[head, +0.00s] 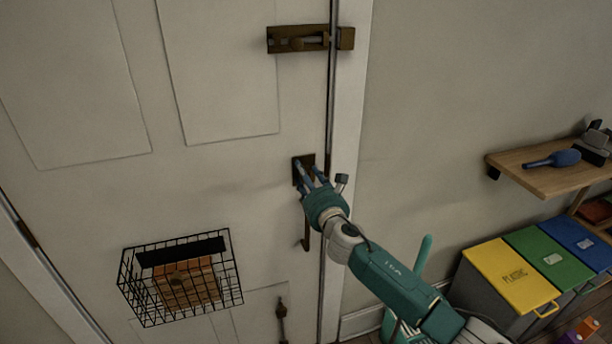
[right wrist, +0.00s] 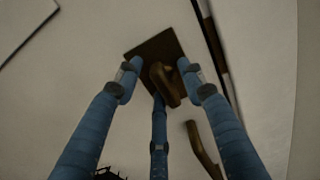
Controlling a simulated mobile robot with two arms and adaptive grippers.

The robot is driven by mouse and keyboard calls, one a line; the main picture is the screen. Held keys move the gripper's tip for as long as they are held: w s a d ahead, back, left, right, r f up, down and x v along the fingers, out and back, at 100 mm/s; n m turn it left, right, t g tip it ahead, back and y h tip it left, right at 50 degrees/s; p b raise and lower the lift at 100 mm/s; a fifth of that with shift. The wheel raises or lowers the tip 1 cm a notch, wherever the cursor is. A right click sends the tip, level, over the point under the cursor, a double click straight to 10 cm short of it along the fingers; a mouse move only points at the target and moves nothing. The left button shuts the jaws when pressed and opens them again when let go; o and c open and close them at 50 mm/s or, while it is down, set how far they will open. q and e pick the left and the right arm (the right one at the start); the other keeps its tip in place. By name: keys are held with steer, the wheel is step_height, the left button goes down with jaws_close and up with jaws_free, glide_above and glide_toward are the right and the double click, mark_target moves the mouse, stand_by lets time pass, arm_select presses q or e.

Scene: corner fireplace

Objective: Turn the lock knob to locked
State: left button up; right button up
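The lock knob (right wrist: 168,88) is a small dark bronze thumb-turn on a square plate (right wrist: 145,50) in the right wrist view. The knob slants from upper left to lower right in that view. In the head view the plate (head: 302,160) is on the door near its right edge, and my fingers hide the knob. My right gripper (head: 308,174) reaches the plate from the lower right. Its three blue fingers (right wrist: 159,84) are spread around the knob, with a visible gap at the left finger. Whether any finger touches the knob is unclear. My left gripper is not in view.
A curved door handle (head: 306,238) hangs just below the lock. A slide bolt (head: 311,39) is above it. A wire basket (head: 180,278) is on the door at lower left. A wooden shelf (head: 540,178) and coloured bins (head: 510,272) stand at right.

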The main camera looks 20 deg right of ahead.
jaws_close()
steer(key=shift+m, duration=0.3)
steer(key=m, duration=0.3)
steer(key=shift+d+m, duration=0.1)
steer(key=shift+m, duration=0.3)
steer(key=m+b, duration=0.1)
steer(key=m, duration=0.3)
steer(key=shift+d, duration=0.15)
steer(key=m, duration=0.5)
steer(key=shift+d, duration=0.1)
steer(key=shift+d+m+b, duration=0.15)
steer(key=shift+m+b, duration=0.3)
steer(key=shift+m, duration=1.75)
